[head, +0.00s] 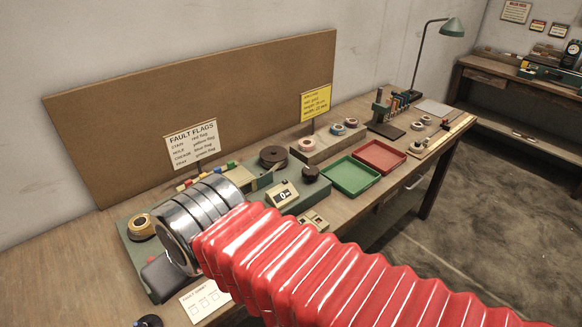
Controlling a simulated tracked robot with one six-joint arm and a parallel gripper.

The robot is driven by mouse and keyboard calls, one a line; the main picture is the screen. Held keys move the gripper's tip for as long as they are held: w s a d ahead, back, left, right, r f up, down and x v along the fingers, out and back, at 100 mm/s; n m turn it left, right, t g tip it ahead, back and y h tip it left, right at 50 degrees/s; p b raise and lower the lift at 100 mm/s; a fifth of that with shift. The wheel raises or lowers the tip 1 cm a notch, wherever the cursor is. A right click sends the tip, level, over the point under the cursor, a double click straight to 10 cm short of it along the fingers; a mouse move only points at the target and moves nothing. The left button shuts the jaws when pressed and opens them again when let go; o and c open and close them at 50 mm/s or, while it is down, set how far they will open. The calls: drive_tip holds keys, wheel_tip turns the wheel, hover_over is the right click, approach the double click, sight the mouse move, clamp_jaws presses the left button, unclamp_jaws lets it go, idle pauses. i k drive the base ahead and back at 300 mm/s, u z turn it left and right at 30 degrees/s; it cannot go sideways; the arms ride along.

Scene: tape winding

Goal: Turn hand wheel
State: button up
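A long green winding machine (259,194) stands on the workbench, partly hidden behind my arm. It has a white counter (283,193) on its front. A dark brown round reel (273,157) and a smaller dark round knob (310,173) sit at its right end. My arm's silver wrist covers the machine's left middle. My gripper's fingers do not show clearly, so I cannot tell what they touch.
A green tray (351,176) and a red tray (379,156) lie right of the machine. Beyond are tape rolls (337,128), a rack (391,105) and a lamp (452,28). A FAULT FLAGS sign (192,144) and yellow sign (316,103) stand behind. The bench's left end is clear.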

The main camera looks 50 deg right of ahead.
sight(309, 172)
drive_tip(key=u, duration=1.15)
drive_tip(key=k, duration=1.3)
drive_tip(key=z, duration=1.3)
drive_tip(key=i, duration=0.55)
